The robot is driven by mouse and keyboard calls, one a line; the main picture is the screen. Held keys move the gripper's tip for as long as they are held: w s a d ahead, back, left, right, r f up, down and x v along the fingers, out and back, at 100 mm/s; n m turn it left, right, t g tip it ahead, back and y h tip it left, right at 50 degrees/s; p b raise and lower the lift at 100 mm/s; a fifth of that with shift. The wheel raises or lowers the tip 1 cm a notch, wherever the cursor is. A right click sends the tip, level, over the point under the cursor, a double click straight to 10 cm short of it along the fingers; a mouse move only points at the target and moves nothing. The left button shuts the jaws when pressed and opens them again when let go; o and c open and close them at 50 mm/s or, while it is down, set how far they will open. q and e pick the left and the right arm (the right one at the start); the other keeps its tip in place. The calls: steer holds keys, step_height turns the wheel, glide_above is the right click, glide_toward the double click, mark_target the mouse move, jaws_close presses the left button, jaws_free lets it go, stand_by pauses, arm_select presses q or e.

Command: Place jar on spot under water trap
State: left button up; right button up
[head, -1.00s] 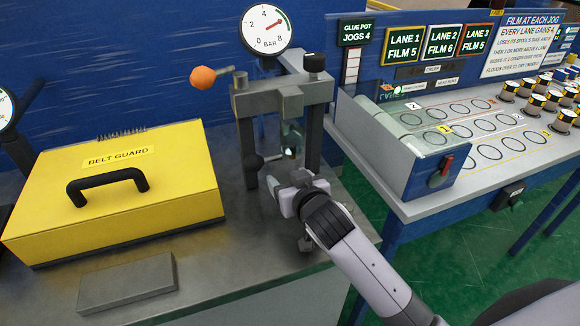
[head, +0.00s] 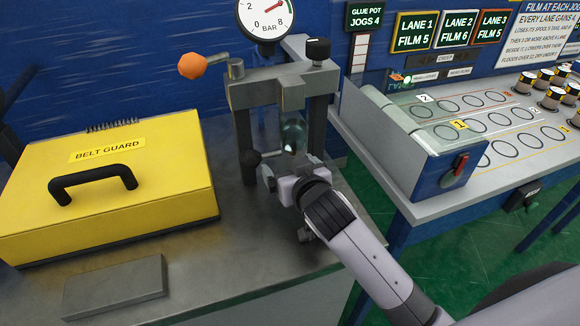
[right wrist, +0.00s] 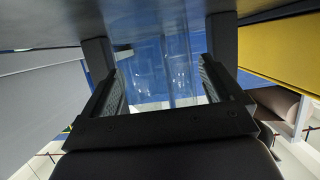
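The water trap hangs in a grey metal frame (head: 280,88), with a clear teal-tinted bowl (head: 293,135) below its head. My right gripper (head: 286,172) is low in front of the frame, just below the bowl. In the right wrist view its two fingers (right wrist: 160,82) stand apart, with clear glass (right wrist: 178,68), perhaps the jar, between them. I cannot tell whether the fingers touch this glass. No jar can be made out in the head view, and my gripper covers the area under the trap. My left gripper is not in view.
A yellow belt guard (head: 110,195) with a black handle stands left of the frame. A flat grey block (head: 115,286) lies at the bench front. A lane table (head: 445,205) stands right.

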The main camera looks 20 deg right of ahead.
steer(key=shift+r, duration=0.1)
steer(key=shift+r, duration=0.1)
steer(key=v, duration=1.2)
stand_by(0.4)
